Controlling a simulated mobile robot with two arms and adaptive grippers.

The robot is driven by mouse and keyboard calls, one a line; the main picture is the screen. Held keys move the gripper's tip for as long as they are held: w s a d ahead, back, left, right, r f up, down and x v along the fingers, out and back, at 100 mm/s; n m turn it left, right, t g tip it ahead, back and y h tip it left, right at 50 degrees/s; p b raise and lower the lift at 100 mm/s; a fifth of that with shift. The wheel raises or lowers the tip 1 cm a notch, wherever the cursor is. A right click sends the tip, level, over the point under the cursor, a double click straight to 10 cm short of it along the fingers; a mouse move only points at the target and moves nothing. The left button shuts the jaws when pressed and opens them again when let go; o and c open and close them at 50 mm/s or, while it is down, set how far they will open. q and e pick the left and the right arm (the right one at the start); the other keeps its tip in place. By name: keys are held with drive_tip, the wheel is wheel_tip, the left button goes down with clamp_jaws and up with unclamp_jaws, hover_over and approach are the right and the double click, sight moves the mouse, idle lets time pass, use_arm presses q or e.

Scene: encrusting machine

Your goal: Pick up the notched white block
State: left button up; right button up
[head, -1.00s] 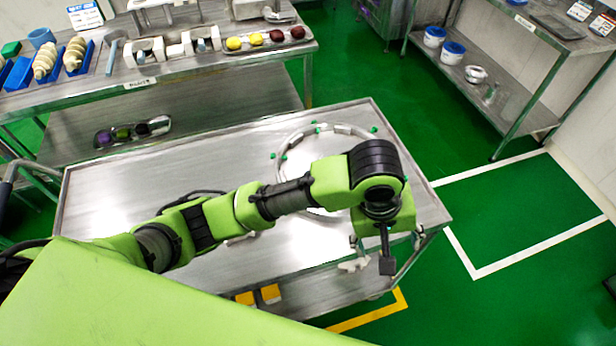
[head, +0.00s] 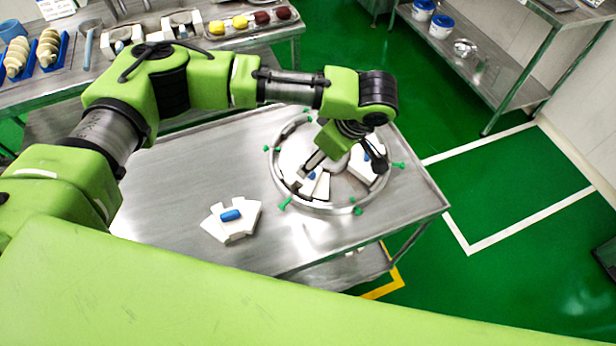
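A white block (head: 240,227) with stepped, notched edges and a blue piece on top lies on the steel table, left of the metal ring. Inside the ring (head: 293,201), which has green knobs, lie more white blocks: one at the lower left (head: 319,189) and one at the right (head: 360,169), both partly hidden by my gripper. I cannot tell which block is the task's notched one. My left gripper (head: 346,163) is over the ring, its fingers spread wide, with nothing visible held between them. My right gripper is not in view.
The steel table (head: 330,238) is bare around the ring and the left block. Behind it, a bench holds a tray (head: 240,29) of yellow and dark red pieces, blue trays and white fixtures. A shelf with white tubs (head: 440,26) stands at the right.

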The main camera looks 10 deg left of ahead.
use_arm(q)
drive_tip(key=shift+x, duration=1.05)
drive_tip(key=p+x, duration=0.1)
drive_tip(key=x, duration=0.1)
drive_tip(key=p+x, duration=0.1)
drive_tip(key=x, duration=0.1)
drive_tip(key=shift+s+d+f, duration=0.15)
drive_tip(key=shift+s+f, duration=0.05)
drive_tip(key=shift+f, duration=0.05)
drive_tip(key=shift+w+a+f, duration=0.1)
drive_tip(key=shift+a+f, duration=0.1)
drive_tip(key=shift+f, duration=0.35)
drive_tip(key=c, duration=1.4)
